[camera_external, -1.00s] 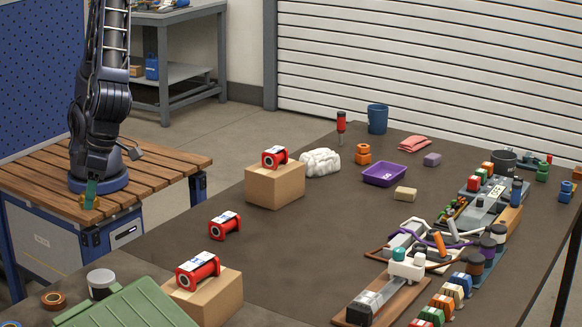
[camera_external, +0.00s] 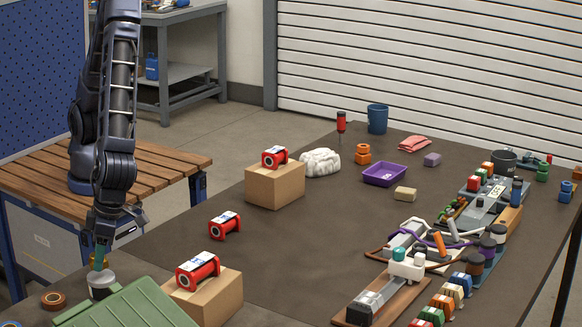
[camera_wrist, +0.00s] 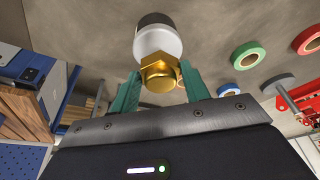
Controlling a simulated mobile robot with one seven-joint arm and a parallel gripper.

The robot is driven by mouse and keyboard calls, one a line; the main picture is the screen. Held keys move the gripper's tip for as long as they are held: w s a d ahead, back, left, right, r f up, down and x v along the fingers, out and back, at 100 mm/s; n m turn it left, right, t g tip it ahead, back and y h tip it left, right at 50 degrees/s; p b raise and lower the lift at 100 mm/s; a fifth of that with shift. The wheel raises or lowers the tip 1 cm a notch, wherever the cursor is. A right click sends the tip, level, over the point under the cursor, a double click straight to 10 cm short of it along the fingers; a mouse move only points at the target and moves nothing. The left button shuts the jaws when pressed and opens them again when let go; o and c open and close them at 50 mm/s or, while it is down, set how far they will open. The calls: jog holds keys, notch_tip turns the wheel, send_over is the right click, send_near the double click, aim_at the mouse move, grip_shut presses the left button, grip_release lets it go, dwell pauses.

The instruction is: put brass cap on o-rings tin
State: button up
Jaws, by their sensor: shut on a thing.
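The brass cap (camera_wrist: 158,75) is a gold hex piece held between the teal fingers of my gripper (camera_wrist: 161,84). The o-rings tin (camera_wrist: 158,42) is a round can with a pale top and a dark lower part, directly beyond the cap in the wrist view. In the external view my gripper (camera_external: 99,258) is just above the tin (camera_external: 101,284), at the near left of the dark table. The cap overlaps the tin's top in the wrist view; I cannot tell whether they touch. The cap is hard to make out in the external view.
A green case (camera_external: 130,305) lies close to the right of the tin. A brown tape roll (camera_external: 54,300) is on its left. A cardboard box (camera_external: 205,298) with a red spool on it stands farther right. The wrist view shows a green ring (camera_wrist: 247,54) and other coloured rings.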

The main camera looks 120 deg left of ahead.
jog(key=shift+f, duration=1.15)
jog(key=shift+f, duration=0.1)
jog(key=o, duration=1.1)
jog(key=shift+c, duration=0.2)
jog(key=v, duration=1.2)
jog(key=s+a+r+n+t, duration=0.1)
jog(key=a+r+n+t, duration=0.1)
jog(key=a+r+n, duration=0.5)
jog(key=s+a+r+n+t+y, duration=0.1)
jog(key=s+a+r+n, duration=0.25)
jog(key=a, duration=0.35)
jog(key=s+a+r+n+t+y, duration=0.1)
jog(key=s+a+r+n, duration=0.1)
jog(key=a+r, duration=0.4)
jog(key=s+a+r+n+t, duration=0.1)
jog(key=s+a+r+n, duration=0.1)
jog(key=s+a+n, duration=0.5)
jog(key=s+a+r+n+t, duration=0.2)
jog(key=s+a+n, duration=0.5)
jog(key=s+a, duration=0.3)
jog(key=shift+s+a+r, duration=0.3)
jog(key=shift+a+r, duration=0.05)
